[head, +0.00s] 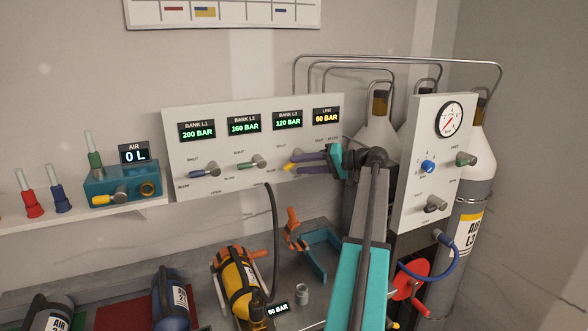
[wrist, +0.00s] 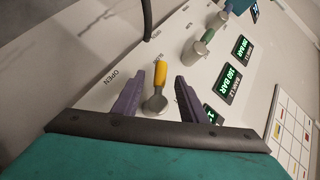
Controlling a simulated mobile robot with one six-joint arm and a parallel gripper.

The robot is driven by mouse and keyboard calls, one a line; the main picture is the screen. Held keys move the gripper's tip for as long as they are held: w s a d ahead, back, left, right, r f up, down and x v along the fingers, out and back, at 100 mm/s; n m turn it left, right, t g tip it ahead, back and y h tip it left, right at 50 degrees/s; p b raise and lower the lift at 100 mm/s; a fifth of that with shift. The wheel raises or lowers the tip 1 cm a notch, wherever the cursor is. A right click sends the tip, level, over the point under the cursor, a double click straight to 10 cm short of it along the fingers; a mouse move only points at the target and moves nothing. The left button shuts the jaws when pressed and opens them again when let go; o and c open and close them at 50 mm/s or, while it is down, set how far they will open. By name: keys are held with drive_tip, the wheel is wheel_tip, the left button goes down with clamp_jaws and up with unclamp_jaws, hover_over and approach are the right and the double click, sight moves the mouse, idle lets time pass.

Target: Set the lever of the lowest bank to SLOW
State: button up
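The bank panel (head: 225,186) carries displays for Bank L1, 200 BAR (head: 197,132), Bank L2, 160 BAR (head: 244,126), and Bank L3, 120 BAR (head: 288,120), the lowest. The Bank L3 lever has a yellow handle (head: 289,167) pointing to the panel's left; in the wrist view the yellow handle (wrist: 160,74) points up at a small, partly hidden label. OPEN is readable to its left there. My gripper (head: 300,161), with purple fingers, is at this lever. In the wrist view my gripper (wrist: 160,88) is open, a finger on each side of the handle with visible gaps.
The Bank L2 lever (head: 250,163) is green, and the Bank L1 lever (head: 203,172) is blue-grey. A gauge panel (head: 430,185) stands close to the right of my arm. A black hose (head: 273,220) hangs below the bank panel. A yellow cylinder (head: 236,280) lies on the bench.

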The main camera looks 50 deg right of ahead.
drive_tip(key=shift+v, duration=1.45)
drive_tip(key=shift+s+a+f, duration=0.1)
